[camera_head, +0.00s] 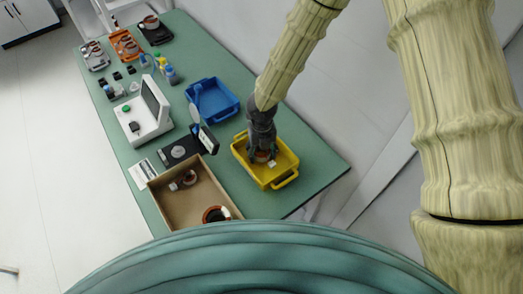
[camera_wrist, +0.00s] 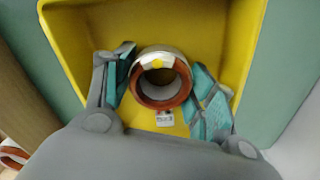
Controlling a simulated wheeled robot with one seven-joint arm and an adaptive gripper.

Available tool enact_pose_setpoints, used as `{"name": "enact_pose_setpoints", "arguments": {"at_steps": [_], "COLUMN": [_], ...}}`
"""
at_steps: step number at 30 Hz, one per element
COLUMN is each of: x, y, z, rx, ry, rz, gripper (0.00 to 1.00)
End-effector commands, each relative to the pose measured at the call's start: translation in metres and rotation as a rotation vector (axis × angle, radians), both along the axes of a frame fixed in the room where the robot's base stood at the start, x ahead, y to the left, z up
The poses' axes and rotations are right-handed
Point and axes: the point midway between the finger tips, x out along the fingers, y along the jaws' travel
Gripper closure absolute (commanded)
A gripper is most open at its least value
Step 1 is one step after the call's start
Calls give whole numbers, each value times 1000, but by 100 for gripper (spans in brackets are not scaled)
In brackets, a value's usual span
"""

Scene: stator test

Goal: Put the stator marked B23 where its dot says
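A copper and silver ring-shaped stator (camera_wrist: 162,80) stands in the yellow tray (camera_wrist: 75,30). It has a yellow dot on its upper rim, and a small white tag (camera_wrist: 165,119) at its lower edge whose marking I cannot read for sure. My gripper (camera_wrist: 165,90) is down inside the tray, with one teal-padded finger on each side of the stator. The fingers look spread, with narrow gaps beside the ring. In the head view my gripper (camera_head: 262,152) reaches into the yellow tray (camera_head: 282,181) and mostly hides the stator.
A blue tray (camera_head: 234,108) lies behind the yellow one. A cardboard box (camera_head: 165,202) with a stator (camera_head: 214,214) in its near corner stands at left. A dark device (camera_head: 178,152) and a white lidded device (camera_head: 140,130) are farther left. An orange tray (camera_head: 127,45) holds stators at the back.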

Motion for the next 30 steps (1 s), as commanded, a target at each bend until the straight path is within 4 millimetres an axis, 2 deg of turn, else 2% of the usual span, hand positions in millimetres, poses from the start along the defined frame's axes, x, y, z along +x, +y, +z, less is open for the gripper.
{"name": "enact_pose_setpoints", "arguments": {"at_steps": [1, 3, 12, 17, 23, 30], "x": [0, 0, 0, 1, 1, 1], "y": [0, 0, 0, 0, 0, 0], "z": [0, 0, 1, 9, 35, 77], "rx": [0, 0, 0, 0, 3, 2], "ry": [0, 0, 0, -2, -2, -3], "rz": [1, 1, 0, -1, -2, -2], "gripper": [33, 24, 24, 24, 24, 24]}}
